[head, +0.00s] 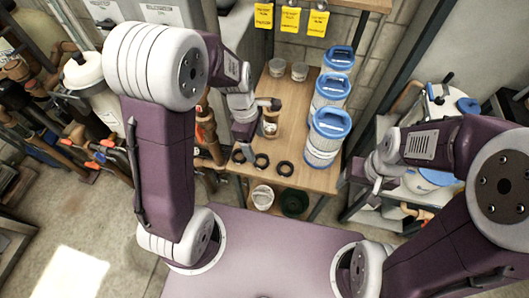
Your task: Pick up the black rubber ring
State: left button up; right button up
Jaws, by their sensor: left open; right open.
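Three black rubber rings lie in a row along the near edge of the wooden bench: a left ring (238,157), a middle ring (261,161) and a right ring (284,169). My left gripper (245,134) is above the bench, just behind the left and middle rings in the picture. It is open and holds nothing; its fingertips are small and hard to make out. My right gripper (374,188) is open and empty, off the bench's right side and away from the rings.
Several blue-capped filter cartridges (324,136) stand on the bench's right side. Two grey tins (277,68) are at the back. Below are a white bucket (262,196) and a dark green coil (294,202). Pipes crowd the left.

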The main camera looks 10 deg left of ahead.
aim_at(262, 162)
pick_arm(q)
jog(key=f, duration=0.3)
jog(key=shift+d+f, duration=0.25)
jog(key=shift+d, duration=0.05)
jog(key=shift+w+d+f, duration=0.1)
jog(key=shift+w+f, duration=0.15)
jog(key=shift+f, duration=0.15)
jog(key=f, duration=0.1)
jog(key=f+b, duration=0.1)
jog(key=f, duration=0.2)
jog(key=shift+s+d+f, duration=0.15)
jog(key=shift+d+f, duration=0.15)
jog(key=shift+f, duration=0.15)
jog(key=c, duration=1.2)
jog(key=shift+c, duration=1.1)
jog(key=shift+r, duration=0.6)
notch_tip(262, 162, up, 3)
jog(key=shift+r+p, duration=0.1)
jog(key=shift+p, duration=0.25)
jog(key=s+d+r, duration=0.6)
jog(key=d, duration=0.3)
jog(key=shift+s+d+r+p, duration=0.15)
jog(key=shift+d+r+p, duration=0.25)
jog(key=shift+p, duration=0.05)
